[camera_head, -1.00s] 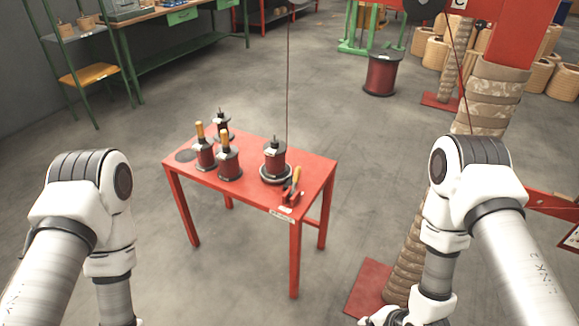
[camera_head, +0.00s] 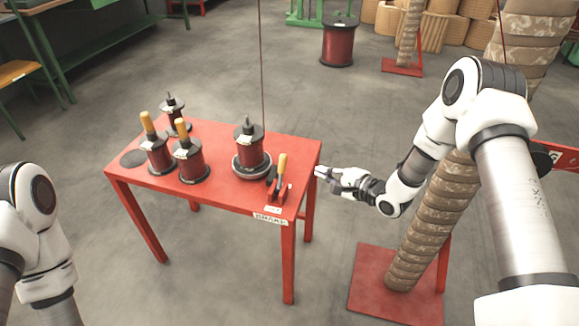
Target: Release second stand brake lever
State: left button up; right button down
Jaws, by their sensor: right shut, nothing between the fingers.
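A red table (camera_head: 225,204) carries several dark-red wire spools on stands. The spool (camera_head: 249,150) at its right sits on a round grey base, and a thin wire runs straight up from near it. Beside this spool, at the table's right front corner, stands a lever with a yellow handle (camera_head: 282,166) pointing up and a dark and red base (camera_head: 279,190). My right gripper (camera_head: 321,173) is shut and empty, just off the table's right edge, to the right of the lever and apart from it. My left gripper is out of view; only my left arm shows.
Two spools (camera_head: 157,153) (camera_head: 190,160) with yellow handles and a third spool (camera_head: 174,115) stand at the table's left. A wrapped column (camera_head: 432,222) on a red base plate (camera_head: 372,290) rises close to my right arm. Floor in front is clear.

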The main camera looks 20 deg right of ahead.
aim_at(281, 173)
jog(key=b+x, duration=0.1)
jog(key=x, duration=0.9)
jog(key=shift+f, duration=0.15)
jog(key=shift+s+a+r, duration=1)
jog(key=shift+a+r, duration=0.05)
jog(key=shift+a, duration=0.15)
jog(key=shift+s+a+r, duration=0.1)
jog(key=shift+s, duration=0.05)
